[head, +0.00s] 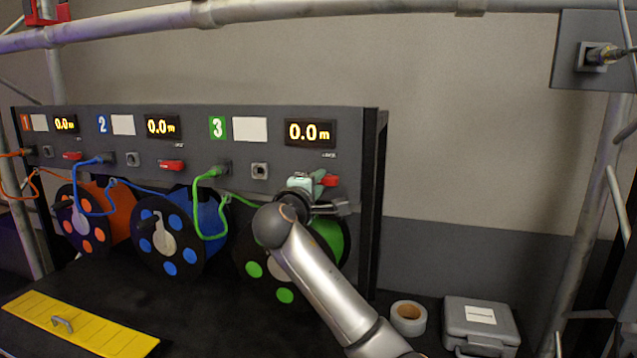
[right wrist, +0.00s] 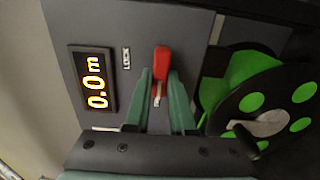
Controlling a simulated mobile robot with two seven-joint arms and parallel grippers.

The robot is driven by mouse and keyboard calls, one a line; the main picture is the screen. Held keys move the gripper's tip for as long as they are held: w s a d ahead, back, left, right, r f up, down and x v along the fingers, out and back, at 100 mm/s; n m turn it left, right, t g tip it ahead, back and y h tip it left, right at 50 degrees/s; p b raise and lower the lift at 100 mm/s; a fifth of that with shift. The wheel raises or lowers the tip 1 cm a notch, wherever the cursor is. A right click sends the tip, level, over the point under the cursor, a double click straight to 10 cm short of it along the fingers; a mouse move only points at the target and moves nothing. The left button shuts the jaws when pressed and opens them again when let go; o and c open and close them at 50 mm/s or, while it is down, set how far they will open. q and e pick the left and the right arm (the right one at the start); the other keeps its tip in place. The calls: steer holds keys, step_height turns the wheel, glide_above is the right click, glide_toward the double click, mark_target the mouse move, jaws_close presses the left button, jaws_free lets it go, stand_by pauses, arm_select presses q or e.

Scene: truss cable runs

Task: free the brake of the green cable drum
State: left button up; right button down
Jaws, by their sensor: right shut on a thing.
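The green cable drum (head: 330,240) is the rightmost of three drums under the grey panel, partly hidden by my right arm. Its black flange with green spots shows in the right wrist view (right wrist: 270,105). Its red brake lever (head: 331,180) sits on the panel below the number 3 display. In the right wrist view the lever (right wrist: 161,62) lies beside the LOCK label (right wrist: 126,58). My right gripper (head: 318,184) is shut on the lever, with its green fingers (right wrist: 160,92) on either side of it. My left gripper is not in view.
The orange drum (head: 110,220) and blue drum (head: 207,225) stand to the left, each with a red lever above. A green cable (head: 199,205) hangs from the panel. A tape roll (head: 408,318) and grey case (head: 481,324) lie at right, a yellow plate (head: 80,322) at front left.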

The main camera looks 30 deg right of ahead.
stand_by(0.3)
steer(key=c, duration=0.8)
jaws_free()
steer(key=shift+o, duration=0.2)
steer(key=b+v, duration=0.3)
steer(key=v, duration=0.9)
steer(key=shift+s+a, duration=0.15)
steer(key=shift+a, duration=0.05)
